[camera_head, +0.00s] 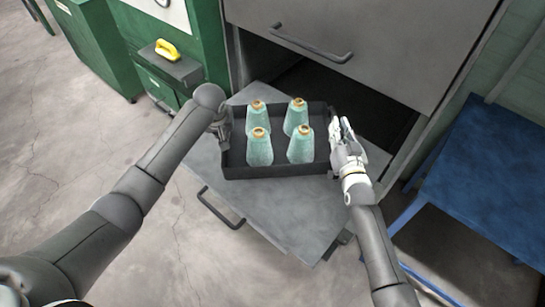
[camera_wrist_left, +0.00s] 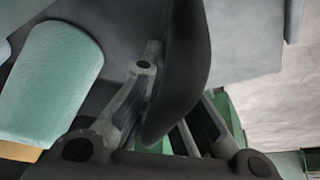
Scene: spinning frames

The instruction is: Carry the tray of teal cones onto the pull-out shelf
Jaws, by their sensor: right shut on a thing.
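The black tray (camera_head: 290,171) holds several teal cones (camera_head: 259,150) with orange-tan tops, all upright. It is over the grey pull-out shelf (camera_head: 300,215), which is drawn out of the machine; I cannot tell if it touches the shelf. My right gripper (camera_head: 336,150) is shut on the tray's right end. My left gripper (camera_head: 224,130) is at the tray's left end, partly hidden by its own arm. In the left wrist view the dark tray wall (camera_wrist_left: 188,60) lies between the left fingers (camera_wrist_left: 176,85), with a teal cone (camera_wrist_left: 52,80) beside it; their grip is unclear.
The shelf has a dark front handle (camera_head: 220,208). A large grey panel (camera_head: 370,40) with a handle hangs above the dark opening behind the tray. A green cabinet (camera_head: 120,40) with a yellow object (camera_head: 167,50) stands at the left. A blue table (camera_head: 490,180) is at the right.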

